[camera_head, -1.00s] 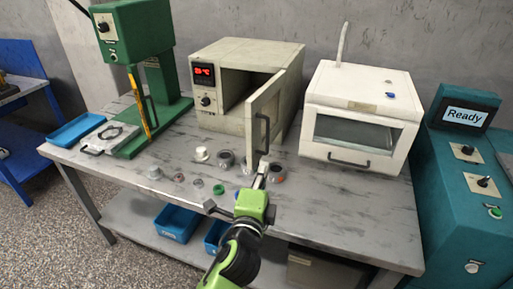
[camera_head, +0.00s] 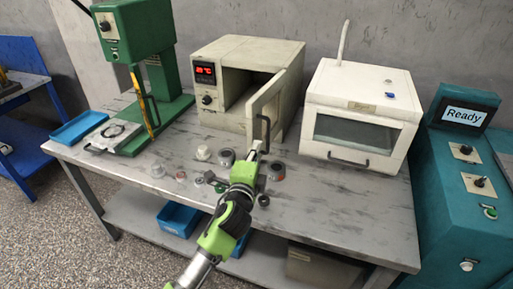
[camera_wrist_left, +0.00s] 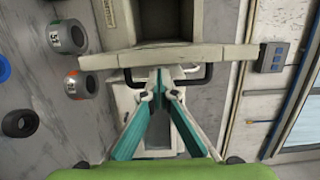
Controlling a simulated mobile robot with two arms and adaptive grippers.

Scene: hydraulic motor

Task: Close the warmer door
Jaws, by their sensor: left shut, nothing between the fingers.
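The warmer (camera_head: 225,116) is a beige box with a red display, standing at the back middle of the table. Its door (camera_head: 265,105) is open and swung out toward the front, with a dark handle (camera_head: 265,133) on its outer face. My left gripper (camera_head: 257,147) is shut and empty, with its tips at the lower part of the handle. In the left wrist view the door (camera_wrist_left: 165,57) crosses the top edge-on, and the fingertips (camera_wrist_left: 160,90) meet just below it, by the handle (camera_wrist_left: 204,76). Whether they touch is unclear. My right gripper is out of view.
A white cabinet (camera_head: 360,95) with a window stands close to the right of the warmer. A green press (camera_head: 150,90) stands to its left. Several small round parts (camera_head: 204,153) lie on the table (camera_head: 330,200) in front of the warmer, around my left arm.

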